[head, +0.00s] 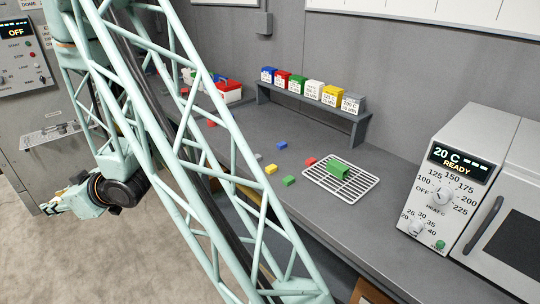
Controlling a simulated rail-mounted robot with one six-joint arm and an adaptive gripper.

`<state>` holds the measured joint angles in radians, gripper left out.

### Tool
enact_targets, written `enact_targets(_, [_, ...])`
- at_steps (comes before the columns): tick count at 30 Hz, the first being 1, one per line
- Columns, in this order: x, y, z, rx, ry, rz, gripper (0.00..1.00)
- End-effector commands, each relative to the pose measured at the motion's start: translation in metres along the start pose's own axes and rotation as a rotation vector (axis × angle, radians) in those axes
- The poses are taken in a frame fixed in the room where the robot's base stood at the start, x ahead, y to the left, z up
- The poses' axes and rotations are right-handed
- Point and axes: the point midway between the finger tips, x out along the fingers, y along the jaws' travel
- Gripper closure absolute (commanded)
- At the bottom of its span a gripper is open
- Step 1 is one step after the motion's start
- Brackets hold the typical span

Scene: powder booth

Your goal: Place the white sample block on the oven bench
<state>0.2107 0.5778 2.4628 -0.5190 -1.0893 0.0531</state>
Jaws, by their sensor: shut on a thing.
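My gripper (48,208) is at the far left in the head view, low in front of the grey cabinet and well away from the bench. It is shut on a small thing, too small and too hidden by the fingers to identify. I cannot make out the white sample block for certain. The grey oven bench (405,180) runs from the back left to the front right. The oven (500,215) stands at its right end, and its display reads 20 C READY.
A wire rack (368,184) with a green block (341,168) lies on the bench. Several small coloured blocks lie left of it. Labelled bins stand on a raised shelf (335,115) behind. My arm's lattice links cover part of the bench. Bench space right of the rack is clear.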

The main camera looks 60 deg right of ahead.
Motion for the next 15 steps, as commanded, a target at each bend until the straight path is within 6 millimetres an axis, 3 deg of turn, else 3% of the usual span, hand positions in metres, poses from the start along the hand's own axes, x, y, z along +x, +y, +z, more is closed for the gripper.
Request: enact_targets(15, [-0.036,0.098,0.030,0.037,-0.004,0.099,0.86])
